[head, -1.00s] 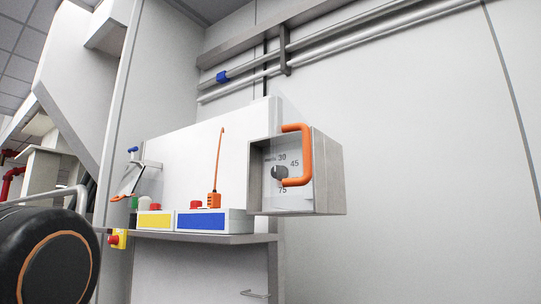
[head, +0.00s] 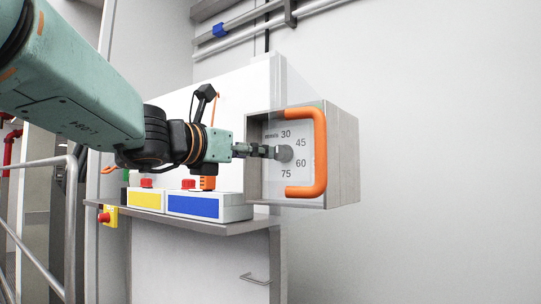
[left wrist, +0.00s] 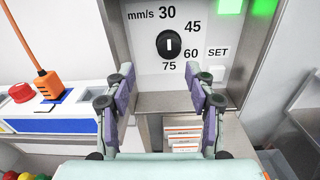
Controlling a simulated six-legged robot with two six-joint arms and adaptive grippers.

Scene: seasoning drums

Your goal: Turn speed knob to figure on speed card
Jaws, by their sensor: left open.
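The dark round speed knob (left wrist: 170,45) has a short upright white mark on its face. Around it on the pale dial plate are mm/s, 30, 45, 60 and 75. In the head view the knob (head: 284,153) is inside a grey box (head: 343,150), beside an orange handle (head: 320,150). My left gripper (head: 264,151) reaches to the knob from the left; contact cannot be told. In the left wrist view my left gripper (left wrist: 161,72) is open and empty, its tips just below the knob. No speed card can be read. My right gripper is out of view.
A SET label (left wrist: 217,52) sits right of the dial above a small pale button (left wrist: 217,71). Below are several white cards or sheets (left wrist: 182,135) in a recess. Yellow (head: 146,200) and blue (head: 208,206) boxes with red buttons stand on the shelf at the left.

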